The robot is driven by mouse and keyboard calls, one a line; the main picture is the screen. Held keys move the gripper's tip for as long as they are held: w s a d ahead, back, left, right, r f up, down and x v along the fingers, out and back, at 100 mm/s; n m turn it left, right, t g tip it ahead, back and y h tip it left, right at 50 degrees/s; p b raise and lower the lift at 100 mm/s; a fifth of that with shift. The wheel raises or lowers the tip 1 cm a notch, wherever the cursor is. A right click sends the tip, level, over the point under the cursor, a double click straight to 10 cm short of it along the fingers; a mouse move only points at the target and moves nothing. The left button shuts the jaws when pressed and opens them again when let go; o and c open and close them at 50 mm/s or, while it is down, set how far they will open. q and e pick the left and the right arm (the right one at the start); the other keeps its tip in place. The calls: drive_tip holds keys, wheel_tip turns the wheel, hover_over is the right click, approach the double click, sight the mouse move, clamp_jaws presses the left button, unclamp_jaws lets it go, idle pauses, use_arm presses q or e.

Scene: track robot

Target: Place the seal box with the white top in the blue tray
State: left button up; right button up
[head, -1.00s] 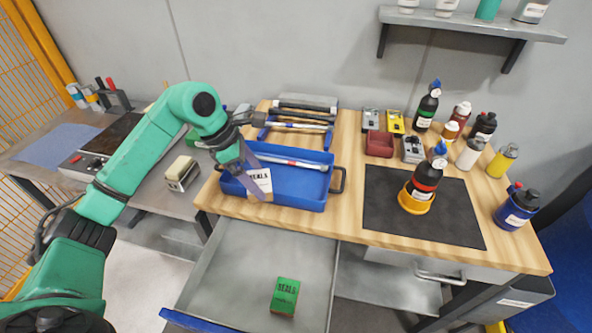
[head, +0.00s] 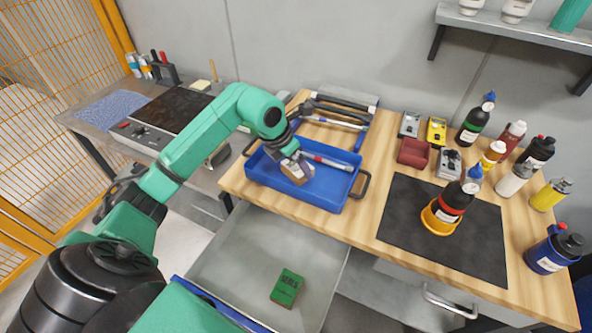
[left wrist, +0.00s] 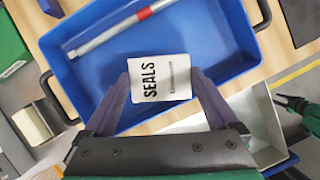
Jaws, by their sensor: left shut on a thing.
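The seal box with the white top (left wrist: 160,78) is between the fingers of my left gripper (left wrist: 160,92) in the left wrist view, its SEALS lettering facing that camera. In the head view the box (head: 297,173) shows a brownish side below my left gripper (head: 296,162), which is shut on it. The box is over the inside of the blue tray (head: 325,197), left of its middle. I cannot tell whether it touches the tray floor. The tray also fills much of the left wrist view (left wrist: 215,35).
A rod with a red band (head: 327,161) lies in the tray, behind the box. An open drawer (head: 240,262) below holds a green seal box (head: 287,288). Right of the tray are a black mat (head: 440,235), an orange-based bottle (head: 447,208) and several other bottles.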

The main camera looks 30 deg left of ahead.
sight(292, 168)
use_arm(q)
wheel_tip(292, 168, down, 3)
drive_tip(key=shift+s+f, duration=0.1)
drive_tip(key=shift+s, duration=0.05)
drive_tip(key=shift+a+f, duration=0.1)
drive_tip(key=shift+f, duration=0.35)
drive_tip(key=o, duration=1)
drive_tip(key=shift+r, duration=0.35)
drive_tip(key=b+v, duration=0.1)
drive_tip(key=v, duration=1)
drive_tip(key=shift+r, duration=0.35)
use_arm(e)
drive_tip(key=shift+w+d+f, duration=0.15)
drive_tip(key=shift+d+f, duration=0.15)
drive_tip(key=shift+f, duration=0.25)
drive_tip(key=shift+a, duration=0.1)
use_arm(q)
drive_tip(key=shift+s, duration=0.1)
